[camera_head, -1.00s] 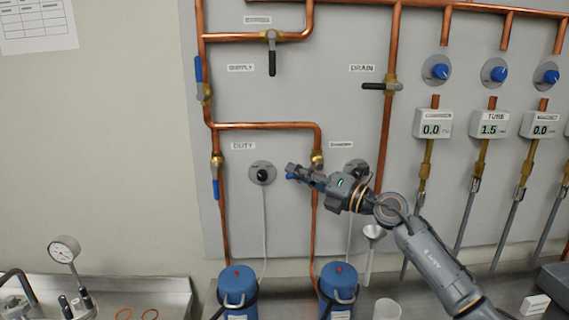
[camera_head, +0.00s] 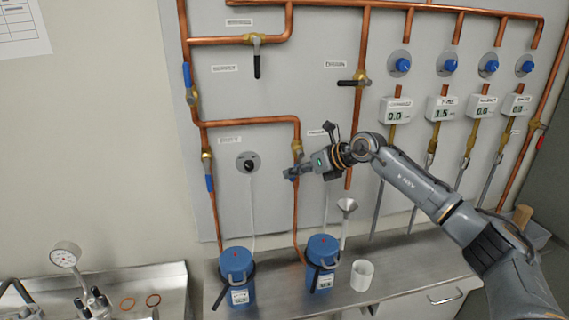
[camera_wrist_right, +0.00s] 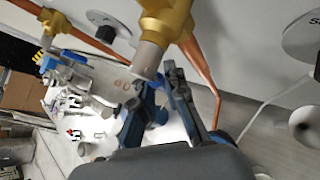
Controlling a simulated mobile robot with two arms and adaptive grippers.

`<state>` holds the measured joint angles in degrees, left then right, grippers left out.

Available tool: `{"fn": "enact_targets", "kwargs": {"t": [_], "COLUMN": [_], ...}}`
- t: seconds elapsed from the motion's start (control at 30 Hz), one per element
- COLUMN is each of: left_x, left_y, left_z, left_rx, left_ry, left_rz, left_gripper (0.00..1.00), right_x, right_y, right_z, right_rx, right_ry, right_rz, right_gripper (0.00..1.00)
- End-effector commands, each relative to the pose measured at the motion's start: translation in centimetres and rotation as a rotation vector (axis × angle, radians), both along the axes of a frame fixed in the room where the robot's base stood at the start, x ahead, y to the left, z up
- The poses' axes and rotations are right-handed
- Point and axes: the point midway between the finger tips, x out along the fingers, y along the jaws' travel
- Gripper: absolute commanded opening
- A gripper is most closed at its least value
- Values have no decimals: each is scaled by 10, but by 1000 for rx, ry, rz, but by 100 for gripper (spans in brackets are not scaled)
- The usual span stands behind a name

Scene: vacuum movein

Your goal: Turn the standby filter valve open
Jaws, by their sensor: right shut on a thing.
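The standby filter valve is a brass body (camera_head: 297,148) on the copper pipe above the right blue filter canister (camera_head: 322,252). Its brass body fills the top of the right wrist view (camera_wrist_right: 165,18). My right gripper (camera_head: 292,173) is just below that body, shut on the valve's blue handle (camera_wrist_right: 160,116). The fingers hide most of the handle, so its exact angle is unclear. The standby label (camera_head: 318,132) is partly covered by my wrist. My left gripper is not in view.
The duty valve's blue handle (camera_head: 209,183) hangs down at left, above the left blue canister (camera_head: 238,268). A black knob (camera_head: 249,165) sits between the valves.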

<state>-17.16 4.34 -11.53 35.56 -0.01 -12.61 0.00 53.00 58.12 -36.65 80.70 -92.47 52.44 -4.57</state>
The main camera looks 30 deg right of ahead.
Motion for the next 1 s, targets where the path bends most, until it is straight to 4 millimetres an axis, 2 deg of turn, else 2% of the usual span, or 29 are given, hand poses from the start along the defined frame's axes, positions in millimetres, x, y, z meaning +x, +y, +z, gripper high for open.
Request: {"fn": "enact_targets", "kwargs": {"t": [0.03, 0.3, 0.97, 1.0], "left_x": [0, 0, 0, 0], "left_y": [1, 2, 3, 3], "left_z": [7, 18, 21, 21], "left_rx": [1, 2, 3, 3], "left_ry": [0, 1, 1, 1], "left_rz": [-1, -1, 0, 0], "left_gripper": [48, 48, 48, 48], "right_x": [0, -2, -3, -3], "right_y": [-1, -9, -12, -12], "right_z": [4, 0, -2, -2], "right_rx": [-32, -155, -201, -201], "right_ry": [9, 43, 58, 58], "right_rz": [3, 3, 3, 3], "right_gripper": [0, 0, 0, 21]}}
